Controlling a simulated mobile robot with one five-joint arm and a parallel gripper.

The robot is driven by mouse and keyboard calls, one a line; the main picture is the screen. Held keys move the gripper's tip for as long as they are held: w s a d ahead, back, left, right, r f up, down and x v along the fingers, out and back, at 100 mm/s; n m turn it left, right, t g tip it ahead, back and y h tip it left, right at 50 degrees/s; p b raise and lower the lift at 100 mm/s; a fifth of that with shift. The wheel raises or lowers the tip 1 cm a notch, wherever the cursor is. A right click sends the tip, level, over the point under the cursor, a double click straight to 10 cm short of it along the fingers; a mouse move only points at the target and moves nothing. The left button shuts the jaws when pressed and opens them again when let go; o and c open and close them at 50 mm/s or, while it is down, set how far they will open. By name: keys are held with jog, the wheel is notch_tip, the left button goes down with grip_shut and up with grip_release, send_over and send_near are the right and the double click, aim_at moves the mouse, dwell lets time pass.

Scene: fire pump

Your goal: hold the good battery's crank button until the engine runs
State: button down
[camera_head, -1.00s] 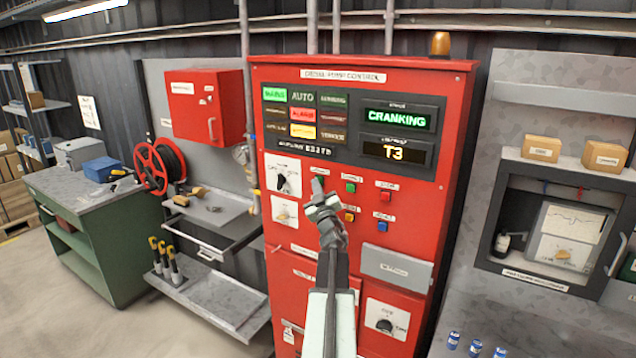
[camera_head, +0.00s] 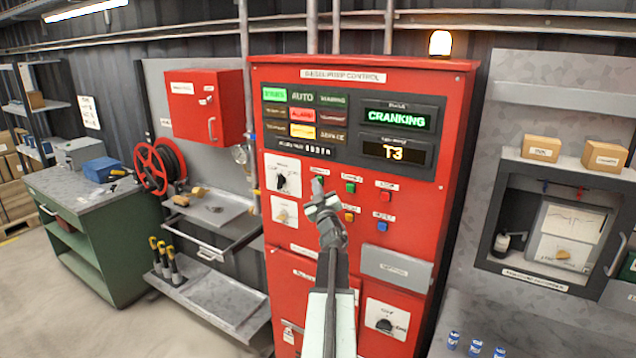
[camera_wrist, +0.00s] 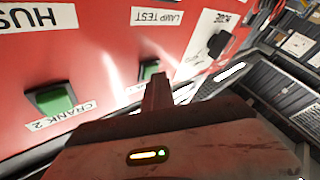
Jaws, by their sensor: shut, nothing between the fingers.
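The red diesel pump control cabinet (camera_head: 345,230) stands in the middle of the head view. Its status display (camera_head: 395,118) reads CRANKING and the lower display (camera_head: 395,152) reads T3. My gripper (camera_head: 318,186) is shut and empty, its tip at the panel's upper button row. In the wrist view the fingertips (camera_wrist: 158,82) overlap a green button (camera_wrist: 148,68) whose label is mostly hidden. Contact looks close, but I cannot see how far it is pressed. A second green button (camera_wrist: 52,98), labelled CRANK 2, is to the left; it also shows in the head view (camera_head: 350,188).
A red button (camera_head: 386,196), a blue button (camera_head: 382,227) and an amber button (camera_head: 349,217) sit close by. Rotary switches (camera_head: 282,182) are to the left. Green, red and yellow indicators (camera_head: 303,115) are lit. The amber beacon (camera_head: 440,44) glows on top.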

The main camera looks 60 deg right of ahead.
dwell(0.6)
jog(key=shift+a, duration=0.9)
jog(key=a, duration=0.5)
